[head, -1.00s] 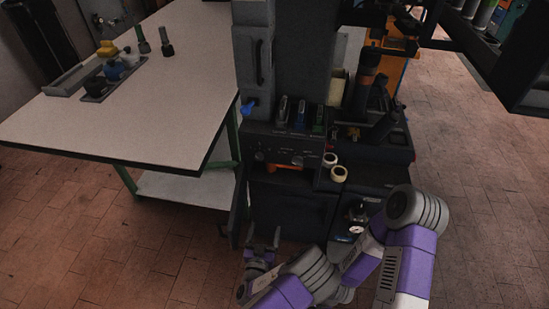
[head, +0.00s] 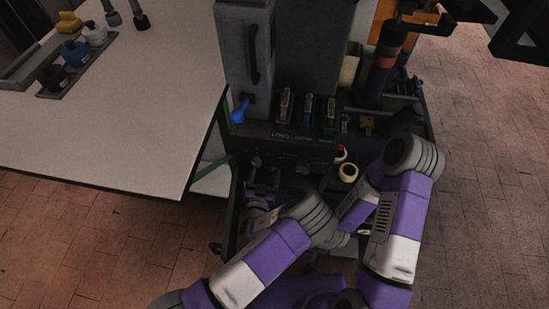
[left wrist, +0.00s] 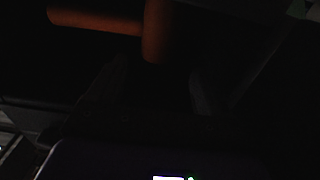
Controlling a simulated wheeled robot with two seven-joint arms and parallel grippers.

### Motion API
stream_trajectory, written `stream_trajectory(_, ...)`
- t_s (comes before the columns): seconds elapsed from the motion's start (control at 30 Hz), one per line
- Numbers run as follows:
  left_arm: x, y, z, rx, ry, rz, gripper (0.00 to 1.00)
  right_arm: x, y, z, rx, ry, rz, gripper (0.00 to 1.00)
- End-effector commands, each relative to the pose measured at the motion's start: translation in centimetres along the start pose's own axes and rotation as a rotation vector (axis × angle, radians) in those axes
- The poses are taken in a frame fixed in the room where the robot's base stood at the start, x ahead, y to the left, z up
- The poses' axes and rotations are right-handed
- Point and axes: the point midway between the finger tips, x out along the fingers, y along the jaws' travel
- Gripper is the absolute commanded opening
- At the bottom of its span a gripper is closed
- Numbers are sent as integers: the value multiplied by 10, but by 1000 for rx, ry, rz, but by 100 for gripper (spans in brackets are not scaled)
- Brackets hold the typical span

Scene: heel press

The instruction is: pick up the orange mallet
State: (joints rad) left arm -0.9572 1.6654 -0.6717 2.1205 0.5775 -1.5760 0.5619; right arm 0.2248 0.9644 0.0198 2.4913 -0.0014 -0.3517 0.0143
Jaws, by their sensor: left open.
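The orange mallet shows in the left wrist view, in dim light. Its handle (left wrist: 95,21) runs across the upper left, and its thicker orange end (left wrist: 157,32) stands at the top middle. My left gripper (head: 265,168) is open at the dark front of the press, below the control panel, in the head view. In the left wrist view its two dark fingers (left wrist: 155,85) lie apart just below the mallet, with nothing seen between them. In the head view I cannot make out the mallet; the gripper and shadow cover that area.
The grey press (head: 250,60) rises behind the gripper. A blue lever (head: 240,110) sticks out at its left side. Tape rolls (head: 347,172) sit right of the gripper. A white table (head: 130,120) with bottles in a tray stands left. The floor at right is free.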

Motion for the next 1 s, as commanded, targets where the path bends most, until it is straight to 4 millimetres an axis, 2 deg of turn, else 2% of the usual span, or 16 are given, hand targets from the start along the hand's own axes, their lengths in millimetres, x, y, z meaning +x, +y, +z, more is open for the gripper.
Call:
stream_trajectory(0.3,45,5,1,-2,3,2,79,17,6,-1,0,0,0,35)
stream_trajectory(0.4,51,5,0,-1,1,1,79,18,7,-1,0,1,0,35)
stream_trajectory(0.63,52,5,-1,-1,1,1,79,17,6,-1,0,1,0,35)
stream_trajectory(1.0,51,5,0,0,0,1,22,17,6,-1,0,1,0,35)
